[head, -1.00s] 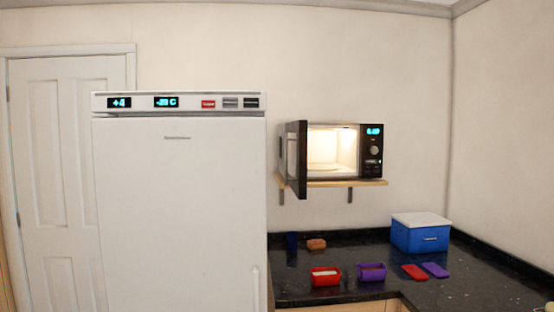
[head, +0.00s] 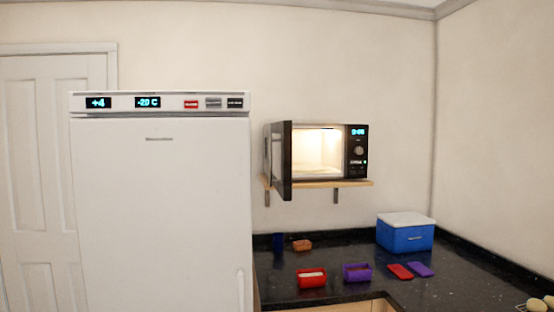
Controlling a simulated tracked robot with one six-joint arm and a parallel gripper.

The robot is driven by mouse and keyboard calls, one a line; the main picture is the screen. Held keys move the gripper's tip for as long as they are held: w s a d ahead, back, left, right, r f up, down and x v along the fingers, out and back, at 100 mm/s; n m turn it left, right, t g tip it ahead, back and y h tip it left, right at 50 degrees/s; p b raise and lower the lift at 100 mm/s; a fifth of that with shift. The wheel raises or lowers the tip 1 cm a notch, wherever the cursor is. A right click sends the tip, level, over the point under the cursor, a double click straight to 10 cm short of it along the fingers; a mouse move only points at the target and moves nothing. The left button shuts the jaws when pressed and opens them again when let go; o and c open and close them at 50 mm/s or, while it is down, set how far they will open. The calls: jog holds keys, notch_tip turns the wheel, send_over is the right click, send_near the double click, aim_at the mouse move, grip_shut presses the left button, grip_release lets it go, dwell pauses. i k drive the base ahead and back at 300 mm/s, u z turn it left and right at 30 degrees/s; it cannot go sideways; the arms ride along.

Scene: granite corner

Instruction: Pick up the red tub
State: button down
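The red tub (head: 311,282) sits on the black granite counter (head: 460,290) near its front edge, to the right of the fridge. It has no lid on it and something pale shows inside. A purple tub (head: 357,273) stands just right of it, apart from it, with brownish contents. A red lid (head: 400,271) and a purple lid (head: 421,269) lie flat on the counter further right. My gripper is not in view.
A tall white fridge (head: 160,210) stands left of the counter. An open, lit microwave (head: 357,155) sits on a wooden shelf (head: 350,184) above. A blue cooler box (head: 405,238), a dark blue cup (head: 278,242) and a brown item (head: 301,245) stand behind. Pale round items (head: 537,304) lie at far right.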

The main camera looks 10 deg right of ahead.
aim_at(311, 278)
jog(key=i, duration=0.95)
jog(key=u, duration=0.05)
